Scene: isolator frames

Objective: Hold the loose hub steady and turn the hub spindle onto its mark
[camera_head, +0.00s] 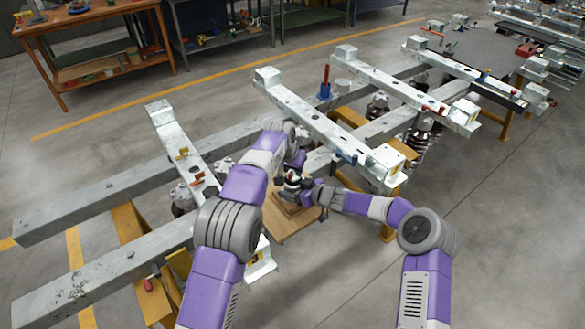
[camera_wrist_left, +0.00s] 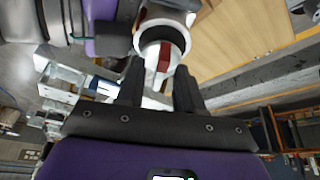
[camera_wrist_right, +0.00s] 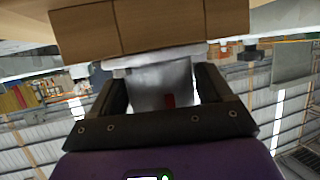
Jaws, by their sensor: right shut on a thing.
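The loose hub (camera_head: 292,183) is a small white and dark part standing at the wooden block (camera_head: 284,222), partly hidden by my arms. In the right wrist view the pale grey hub (camera_wrist_right: 160,88) with a red mark sits between the fingers of my right gripper (camera_wrist_right: 162,76), which is shut on it from the side. In the left wrist view a white ring (camera_wrist_left: 180,33) surrounds a red-marked part, likely the hub spindle (camera_wrist_left: 164,56). My left gripper (camera_wrist_left: 158,72) is above it, its fingers apart near the ring; contact cannot be told.
Long grey frame rails (camera_head: 90,195) and a pale crossbar (camera_head: 325,128) surround the hub closely. A red-handled tool in a blue holder (camera_head: 325,88) stands on a rail. Workbenches (camera_head: 95,40) stand far back. Open floor (camera_head: 500,230) lies on the right.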

